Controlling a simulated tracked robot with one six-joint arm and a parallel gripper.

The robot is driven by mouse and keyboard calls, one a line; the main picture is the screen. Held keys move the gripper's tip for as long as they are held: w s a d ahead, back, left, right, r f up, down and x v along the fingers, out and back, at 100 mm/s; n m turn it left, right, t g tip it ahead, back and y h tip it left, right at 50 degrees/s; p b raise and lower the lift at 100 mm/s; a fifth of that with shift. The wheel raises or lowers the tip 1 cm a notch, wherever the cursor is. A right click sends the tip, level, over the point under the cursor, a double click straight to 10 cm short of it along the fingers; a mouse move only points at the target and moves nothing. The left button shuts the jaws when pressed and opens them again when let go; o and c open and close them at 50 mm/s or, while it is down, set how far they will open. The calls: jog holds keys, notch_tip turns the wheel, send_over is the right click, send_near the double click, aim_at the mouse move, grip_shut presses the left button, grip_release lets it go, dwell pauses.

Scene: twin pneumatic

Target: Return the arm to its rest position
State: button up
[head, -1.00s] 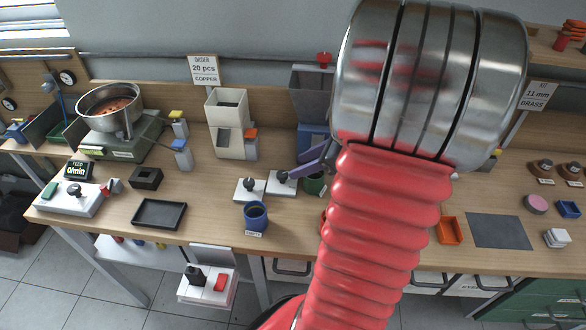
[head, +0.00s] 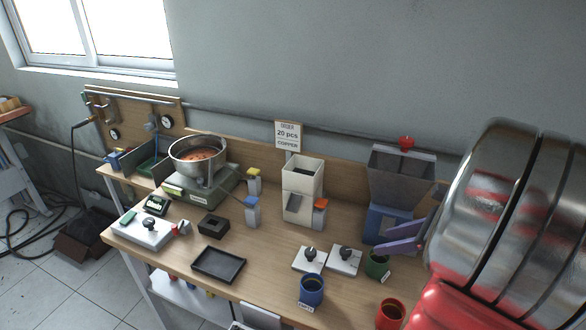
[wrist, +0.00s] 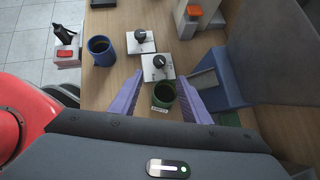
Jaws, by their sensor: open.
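My gripper (wrist: 163,100) has two purple fingers, spread apart and empty in the wrist view. A green cup (wrist: 163,96) shows between and below the fingers, and I cannot tell how far below. In the head view my gripper (head: 405,238) shows at the right, near the blue-based hopper (head: 388,222), with the green cup (head: 377,265) just beneath it. My red and metal arm fills the right edge of the head view. The inside of the green cup is partly dark.
A blue cup (head: 312,291) and a red cup (head: 391,313) stand near the bench front. Two white plates with black knobs (head: 345,257) lie behind the blue cup. A white dispenser (head: 301,190), a steel bowl (head: 198,155) and a black tray (head: 219,264) are further left.

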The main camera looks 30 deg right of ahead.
jog(key=a+r+n+g+h, duration=0.1)
jog(key=a+r+n, duration=0.2)
jog(key=a+n, duration=1.2)
jog(key=a+r+n+g+h, duration=0.1)
jog(key=a+r+n+h, duration=0.1)
jog(key=a+n, duration=1.4)
jog(key=shift+s+a+r+g, duration=0.2)
jog(key=shift+a+r+g, duration=0.25)
jog(key=shift+r, duration=0.35)
